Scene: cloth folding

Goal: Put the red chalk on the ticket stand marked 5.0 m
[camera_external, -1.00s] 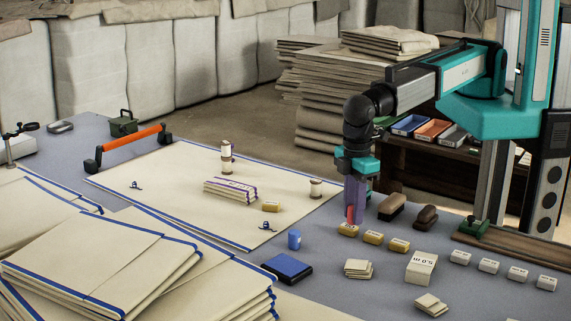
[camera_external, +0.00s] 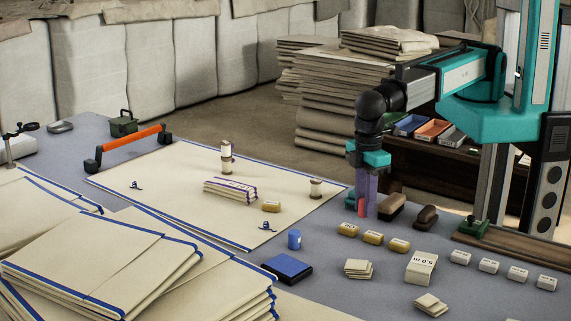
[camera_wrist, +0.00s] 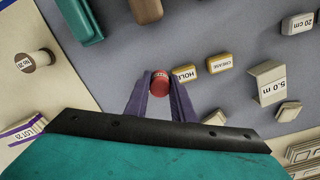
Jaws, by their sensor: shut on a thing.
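My gripper (camera_external: 366,203) is shut on the red chalk (camera_wrist: 160,79), which stands out between the two purple fingers in the wrist view. In the external view the red chalk (camera_external: 362,207) shows low between the fingers, just behind the row of yellow blocks. The white ticket stand (camera_external: 421,267) marked 5.0 m is on the grey table, in front and to the right of my gripper.
Yellow labelled blocks (camera_external: 373,237) lie between my gripper and the stand. White labelled blocks (camera_external: 488,266) line the right. Small folded cloths (camera_external: 358,268) and a blue pad (camera_external: 287,267) lie in front.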

